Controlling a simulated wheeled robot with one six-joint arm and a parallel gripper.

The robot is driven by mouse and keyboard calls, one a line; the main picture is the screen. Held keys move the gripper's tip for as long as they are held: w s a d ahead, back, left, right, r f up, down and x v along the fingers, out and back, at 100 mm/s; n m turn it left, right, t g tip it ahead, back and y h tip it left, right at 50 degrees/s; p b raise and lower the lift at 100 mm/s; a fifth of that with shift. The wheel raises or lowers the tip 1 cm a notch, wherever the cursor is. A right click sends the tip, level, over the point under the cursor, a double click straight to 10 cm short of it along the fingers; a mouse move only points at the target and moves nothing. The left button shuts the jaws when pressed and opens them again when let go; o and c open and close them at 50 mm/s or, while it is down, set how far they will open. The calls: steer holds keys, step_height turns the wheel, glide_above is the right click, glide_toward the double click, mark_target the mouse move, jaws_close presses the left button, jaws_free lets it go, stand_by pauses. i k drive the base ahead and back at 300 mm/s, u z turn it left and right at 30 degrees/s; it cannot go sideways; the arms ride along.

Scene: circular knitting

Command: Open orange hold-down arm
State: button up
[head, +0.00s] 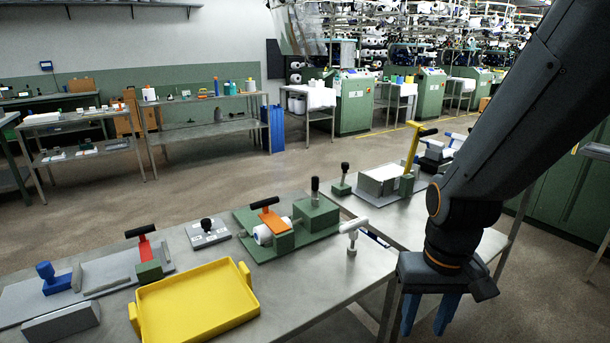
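The orange hold-down arm (270,218) with a black crossbar handle (258,204) is on a green fixture (318,238) on the near metal table. It slants from a small green block (284,241) toward the handle, over or beside a white roll (262,235); I cannot tell whether it touches the roll. My gripper (428,316) points down at the lower right, well to the right of the fixture and apart from it. Its two blue fingers are spread with a gap between them, and nothing shows in it. The fingertips are near the bottom of the picture.
A white-topped T-shaped handle (352,233) and a dark upright knob (314,190) stand near the orange arm. A yellow tray (195,306) and a red lever (144,250) are to its left. A yellow lever (413,146) rises from the right-hand table.

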mark_target(277, 226)
steer(key=z, duration=1.9)
steer(key=k, duration=1.2)
steer(key=u, duration=2)
steer(key=i, duration=1)
steer(key=z, duration=0.05)
